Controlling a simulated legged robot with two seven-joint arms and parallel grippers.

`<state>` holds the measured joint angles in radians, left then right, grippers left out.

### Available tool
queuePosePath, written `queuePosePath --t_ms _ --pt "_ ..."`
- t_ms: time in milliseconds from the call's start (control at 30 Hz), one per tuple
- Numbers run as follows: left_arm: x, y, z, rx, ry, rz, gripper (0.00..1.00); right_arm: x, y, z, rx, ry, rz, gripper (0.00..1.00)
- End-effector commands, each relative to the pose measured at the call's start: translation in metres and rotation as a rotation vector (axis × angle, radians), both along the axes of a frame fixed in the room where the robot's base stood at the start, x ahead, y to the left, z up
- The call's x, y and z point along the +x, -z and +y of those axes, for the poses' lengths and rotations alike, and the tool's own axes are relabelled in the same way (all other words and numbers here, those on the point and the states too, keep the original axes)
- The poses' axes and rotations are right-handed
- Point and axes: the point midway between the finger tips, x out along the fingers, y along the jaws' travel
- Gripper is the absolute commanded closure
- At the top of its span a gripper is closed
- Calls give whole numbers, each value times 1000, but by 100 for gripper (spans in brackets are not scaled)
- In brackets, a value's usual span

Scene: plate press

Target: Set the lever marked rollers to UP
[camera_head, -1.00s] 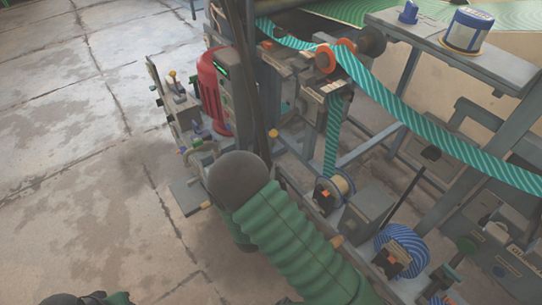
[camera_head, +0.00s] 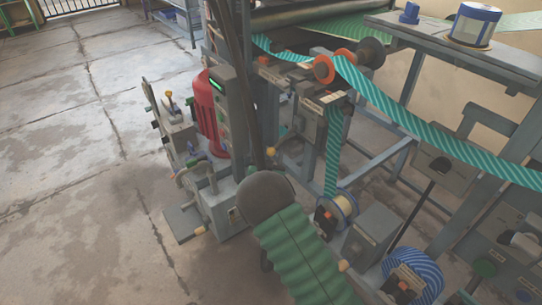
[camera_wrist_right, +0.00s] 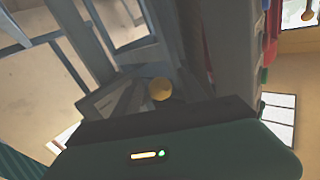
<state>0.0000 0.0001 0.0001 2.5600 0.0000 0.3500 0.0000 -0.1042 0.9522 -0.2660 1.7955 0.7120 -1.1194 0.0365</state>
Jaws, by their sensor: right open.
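No label reading rollers can be made out, so I cannot tell which lever is the marked one. In the head view, a yellow knob (camera_head: 272,152) shows just above my right wrist, on the grey press frame. My right gripper (camera_head: 262,197) is mostly hidden behind its round dark wrist and green sleeve; its fingertips cannot be seen there. In the right wrist view, a round yellow knob (camera_wrist_right: 161,88) sits just past the dark edge of my gripper, near the middle; it seems apart from the gripper. My left gripper is out of view.
A red cylinder (camera_head: 207,115) and a grey control unit (camera_head: 205,195) stand left of my right wrist. A teal striped web (camera_head: 420,130) runs across the press, with a blue striped roll (camera_head: 412,270) below. Bare concrete floor (camera_head: 80,200) lies to the left.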

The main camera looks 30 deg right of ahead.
Motion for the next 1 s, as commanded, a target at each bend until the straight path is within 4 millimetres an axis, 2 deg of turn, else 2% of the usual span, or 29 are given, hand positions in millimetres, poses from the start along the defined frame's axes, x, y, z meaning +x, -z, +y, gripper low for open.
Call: queuePosePath --t_ms 233,600,1000 --pt "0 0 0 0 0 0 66 1 0 -1 -1 0 1 51" --pt "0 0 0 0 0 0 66 1 0 0 -1 -1 1 99" --pt "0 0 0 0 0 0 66 1 0 0 -2 -2 1 100"
